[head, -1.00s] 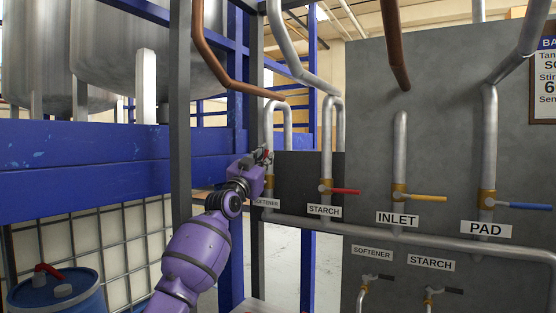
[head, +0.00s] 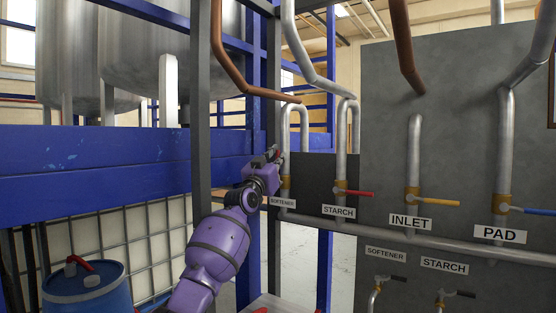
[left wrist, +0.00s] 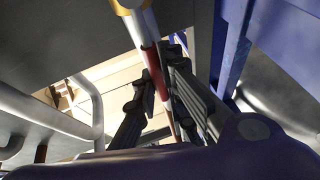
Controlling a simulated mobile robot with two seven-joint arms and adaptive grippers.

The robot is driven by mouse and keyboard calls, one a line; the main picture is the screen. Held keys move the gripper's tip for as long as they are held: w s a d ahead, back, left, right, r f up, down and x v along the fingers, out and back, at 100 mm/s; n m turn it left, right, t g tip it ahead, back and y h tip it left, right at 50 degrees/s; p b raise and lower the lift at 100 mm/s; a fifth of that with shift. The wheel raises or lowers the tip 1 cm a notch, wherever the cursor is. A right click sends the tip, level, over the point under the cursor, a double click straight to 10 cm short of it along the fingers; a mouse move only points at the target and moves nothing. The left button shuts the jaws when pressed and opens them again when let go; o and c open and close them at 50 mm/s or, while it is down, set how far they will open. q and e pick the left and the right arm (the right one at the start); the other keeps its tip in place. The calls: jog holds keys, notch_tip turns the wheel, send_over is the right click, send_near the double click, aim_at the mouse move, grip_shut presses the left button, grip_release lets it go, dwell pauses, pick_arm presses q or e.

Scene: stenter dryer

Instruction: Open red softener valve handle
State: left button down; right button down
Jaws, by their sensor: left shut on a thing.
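The softener valve's brass body (head: 285,183) sits on a grey pipe above the SOFTENER label (head: 283,203) in the head view. My left gripper (head: 274,156) is at this valve, just above the brass body, and hides much of the handle. A bit of the red handle (head: 279,154) shows at the fingertips. In the left wrist view the red handle (left wrist: 155,68) runs from near the brass body (left wrist: 130,5) down between the dark fingers of my left gripper (left wrist: 161,80), which is shut on it. My right gripper is out of view.
The STARCH valve's red handle (head: 358,193) is close on the right, then the yellow INLET handle (head: 438,202) and blue PAD handle (head: 532,211). A dark post (head: 201,100) and blue frame beam (head: 100,160) stand left of the valve. A blue drum (head: 88,290) is lower left.

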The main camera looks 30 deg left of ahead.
pick_arm(q)
jog(key=c, duration=1.8)
grip_release()
jog(key=shift+a, duration=0.1)
jog(key=shift+s+f, duration=0.2)
jog(key=shift+s, duration=0.05)
jog(key=v, duration=1.1)
jog(key=shift+s, duration=0.25)
